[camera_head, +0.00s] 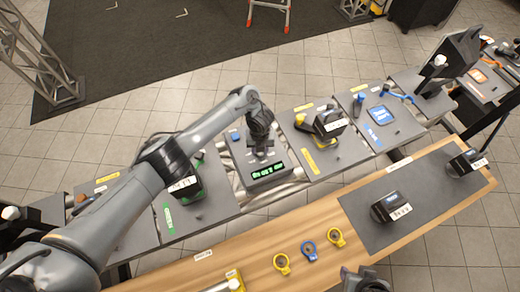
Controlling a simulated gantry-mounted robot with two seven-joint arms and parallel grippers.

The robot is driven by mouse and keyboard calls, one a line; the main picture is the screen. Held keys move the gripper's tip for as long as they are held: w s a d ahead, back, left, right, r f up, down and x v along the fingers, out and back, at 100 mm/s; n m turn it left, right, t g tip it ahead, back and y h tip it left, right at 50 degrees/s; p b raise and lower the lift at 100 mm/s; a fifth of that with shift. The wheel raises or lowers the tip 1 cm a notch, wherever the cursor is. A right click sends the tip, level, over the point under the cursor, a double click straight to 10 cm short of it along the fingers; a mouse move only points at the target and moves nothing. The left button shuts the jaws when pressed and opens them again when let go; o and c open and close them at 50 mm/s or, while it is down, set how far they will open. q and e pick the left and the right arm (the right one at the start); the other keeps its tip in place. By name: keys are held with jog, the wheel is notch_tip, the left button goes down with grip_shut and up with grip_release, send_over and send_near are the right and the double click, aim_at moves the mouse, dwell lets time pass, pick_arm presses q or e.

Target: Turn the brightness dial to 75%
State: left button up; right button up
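A dark control box with a lit green display (268,171) stands on a grey panel in the middle of the row. The display's characters are too small to read. My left gripper (261,150) points down over the box, just behind the display. I cannot tell whether its fingers touch anything, or whether they are open or shut. The brightness dial cannot be made out; the gripper may hide it. My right gripper (366,280) shows only in part at the bottom edge, over the wooden bench front, apart from the box. Its finger state is unclear.
My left arm crosses the left panels. A black device with yellow parts (329,123) stands right of the box. Blue (309,250) and yellow (282,263) rings lie on the wooden bench (245,243). A labelled black device (391,207) stands on the grey mat (419,190).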

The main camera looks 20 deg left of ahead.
dwell(0.4)
pick_arm(q)
jog(key=o, duration=1)
jog(key=shift+o, duration=0.2)
jog(key=shift+r, duration=0.1)
jog(key=shift+r, duration=0.2)
notch_tip(320, 180, up, 10)
jog(key=p, duration=0.7)
